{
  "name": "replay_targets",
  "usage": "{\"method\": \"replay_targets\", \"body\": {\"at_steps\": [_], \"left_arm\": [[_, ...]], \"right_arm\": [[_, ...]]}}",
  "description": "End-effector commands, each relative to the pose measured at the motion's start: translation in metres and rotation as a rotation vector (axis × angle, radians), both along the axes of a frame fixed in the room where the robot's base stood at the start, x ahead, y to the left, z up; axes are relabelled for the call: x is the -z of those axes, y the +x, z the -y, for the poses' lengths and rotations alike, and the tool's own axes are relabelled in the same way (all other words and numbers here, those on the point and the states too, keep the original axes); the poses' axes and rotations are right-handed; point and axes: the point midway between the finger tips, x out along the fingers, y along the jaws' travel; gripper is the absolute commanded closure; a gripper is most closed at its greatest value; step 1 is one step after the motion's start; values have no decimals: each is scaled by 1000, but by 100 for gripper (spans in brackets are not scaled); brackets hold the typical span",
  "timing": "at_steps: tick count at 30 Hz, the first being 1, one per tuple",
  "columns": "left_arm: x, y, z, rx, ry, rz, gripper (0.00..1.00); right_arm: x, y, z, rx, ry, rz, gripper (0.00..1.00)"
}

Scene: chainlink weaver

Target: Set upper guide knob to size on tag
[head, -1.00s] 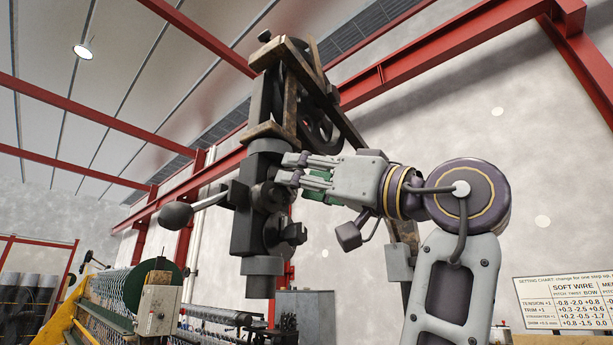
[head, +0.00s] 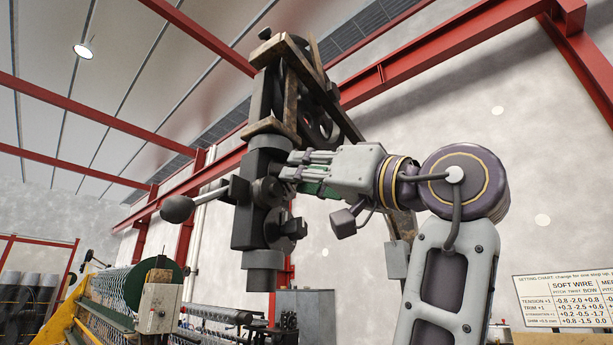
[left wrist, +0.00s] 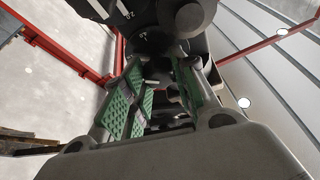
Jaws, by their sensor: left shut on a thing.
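The upper guide knob (head: 266,191) is a dark round knob on the side of the black vertical machine head (head: 246,215). My left gripper (head: 288,172) reaches it from the right, its grey fingers with green pads shut on it. Much of the knob is hidden by the fingers in the head view. I cannot make out a size tag. My right gripper is not in view.
A second dark knob (head: 287,230) sits just below. A ball-ended lever (head: 178,208) sticks out left. A wooden frame with pulleys (head: 300,95) stands above. A setting chart (head: 566,299) hangs at lower right. Wire mesh machinery (head: 115,295) lies at lower left.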

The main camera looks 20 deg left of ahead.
Motion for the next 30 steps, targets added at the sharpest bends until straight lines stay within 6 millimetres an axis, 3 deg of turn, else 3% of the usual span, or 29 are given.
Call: {"method": "replay_targets", "body": {"at_steps": [15, 27, 28, 30], "left_arm": [[0, -1, 0, 0, 53, -218, 96], [0, -1, 0, 1, 56, -240, 96], [0, -1, 0, 1, 56, -240, 70], [0, -1, 0, 1, 56, -240, 61]], "right_arm": [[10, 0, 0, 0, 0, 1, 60], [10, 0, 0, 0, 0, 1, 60], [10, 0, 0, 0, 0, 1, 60], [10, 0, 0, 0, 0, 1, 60]]}}
